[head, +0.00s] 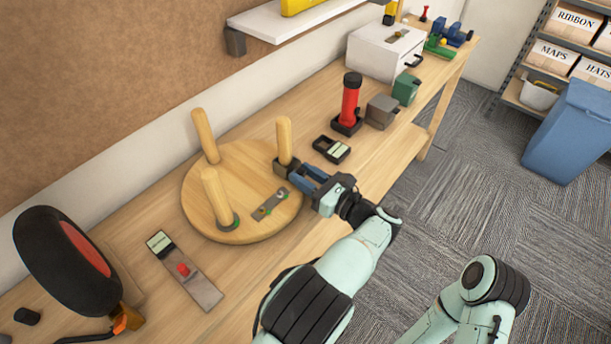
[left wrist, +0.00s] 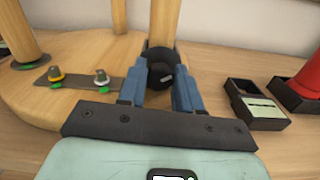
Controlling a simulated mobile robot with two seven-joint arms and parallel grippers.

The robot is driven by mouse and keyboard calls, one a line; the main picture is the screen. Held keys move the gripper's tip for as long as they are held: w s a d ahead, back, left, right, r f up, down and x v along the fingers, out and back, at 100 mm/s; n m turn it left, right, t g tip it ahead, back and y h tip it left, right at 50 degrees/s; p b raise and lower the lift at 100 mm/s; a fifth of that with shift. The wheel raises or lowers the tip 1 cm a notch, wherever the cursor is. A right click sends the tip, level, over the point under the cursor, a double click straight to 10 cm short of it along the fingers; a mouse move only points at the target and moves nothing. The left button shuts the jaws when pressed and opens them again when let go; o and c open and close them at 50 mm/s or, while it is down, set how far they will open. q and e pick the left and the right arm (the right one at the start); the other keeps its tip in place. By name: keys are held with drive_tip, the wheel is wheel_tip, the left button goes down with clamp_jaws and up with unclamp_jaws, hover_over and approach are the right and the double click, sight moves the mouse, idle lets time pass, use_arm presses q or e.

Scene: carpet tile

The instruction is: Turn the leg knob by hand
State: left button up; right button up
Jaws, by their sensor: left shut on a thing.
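A round wooden stool seat (head: 205,190) lies upside down on the bench with three wooden legs standing up from it. My left gripper (head: 288,169) reaches the base of the right-hand leg (head: 284,138). In the left wrist view, its blue fingers close on a black round knob (left wrist: 164,74) in front of that leg (left wrist: 164,22). In the head view, the gripper mostly hides the knob. The front leg (head: 216,192) has a green ring at its base. The back leg (head: 205,135) stands near the wall. My right gripper is out of view.
A metal plate with small fittings (head: 269,205) lies on the seat. A dark tray (head: 332,149) and a red cylinder in a black holder (head: 349,104) stand to the right. A plate with a red knob (head: 186,273) lies at front left.

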use_arm(q)
drive_tip(key=shift+m+b, duration=0.3)
drive_tip(key=shift+m, duration=0.6)
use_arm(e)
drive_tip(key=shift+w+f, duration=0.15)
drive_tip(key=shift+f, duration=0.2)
use_arm(q)
drive_tip(key=o, duration=1)
drive_tip(key=shift+b+v, duration=1.8)
drive_tip(key=shift+v, duration=4.8)
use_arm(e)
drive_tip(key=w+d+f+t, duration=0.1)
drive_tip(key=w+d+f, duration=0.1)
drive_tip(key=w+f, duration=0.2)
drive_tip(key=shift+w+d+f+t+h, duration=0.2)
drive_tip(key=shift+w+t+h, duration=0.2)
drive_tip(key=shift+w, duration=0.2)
use_arm(q)
drive_tip(key=shift+o, duration=0.2)
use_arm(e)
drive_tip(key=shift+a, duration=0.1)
